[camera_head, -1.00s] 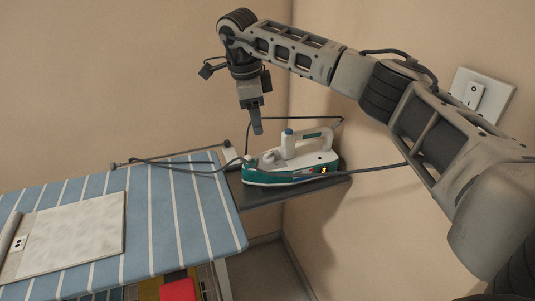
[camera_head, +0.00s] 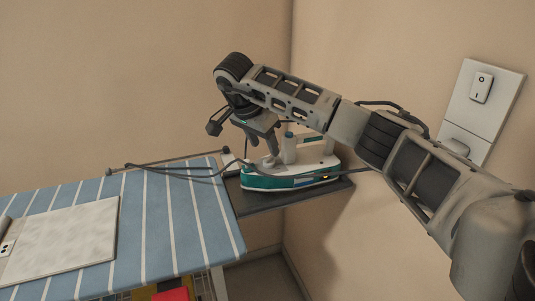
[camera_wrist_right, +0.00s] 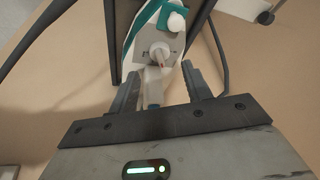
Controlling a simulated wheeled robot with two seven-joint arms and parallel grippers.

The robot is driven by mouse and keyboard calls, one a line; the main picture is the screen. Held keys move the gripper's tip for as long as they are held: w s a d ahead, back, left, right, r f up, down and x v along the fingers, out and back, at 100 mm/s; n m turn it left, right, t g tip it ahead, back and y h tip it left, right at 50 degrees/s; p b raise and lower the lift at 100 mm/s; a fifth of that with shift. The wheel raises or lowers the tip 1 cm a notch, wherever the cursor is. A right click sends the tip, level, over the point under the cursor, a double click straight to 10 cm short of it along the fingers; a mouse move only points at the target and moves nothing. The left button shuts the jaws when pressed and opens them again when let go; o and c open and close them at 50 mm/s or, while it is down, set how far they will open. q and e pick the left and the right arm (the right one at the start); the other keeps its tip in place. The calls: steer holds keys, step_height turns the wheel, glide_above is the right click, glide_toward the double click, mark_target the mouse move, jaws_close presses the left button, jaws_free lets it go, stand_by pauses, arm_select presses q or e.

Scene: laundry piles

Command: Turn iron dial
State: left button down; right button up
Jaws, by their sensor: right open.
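The teal-and-white iron (camera_head: 295,177) rests on the dark end shelf of the ironing board; it also shows in the right wrist view (camera_wrist_right: 143,20). Its round pale dial (camera_wrist_right: 160,52), with a small red mark, shows just beyond the fingertips in the right wrist view. In the head view the dial lies mostly behind my gripper. My right gripper (camera_head: 272,154) points down over the iron's left part. Its open fingers (camera_wrist_right: 160,74) stand either side of the line to the dial. I cannot tell whether they touch it. My left gripper is out of view.
The blue striped ironing board (camera_head: 150,225) stands at left with a pale flat panel (camera_head: 65,240) on it. A dark cord (camera_head: 180,172) runs across its far end to the iron. Walls are close behind and right; a switch plate (camera_head: 490,100) is on the right wall.

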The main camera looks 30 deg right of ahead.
mark_target(269, 157)
steer(key=shift+x, duration=2.35)
steer(key=c, duration=1)
steer(key=shift+o, duration=0.2)
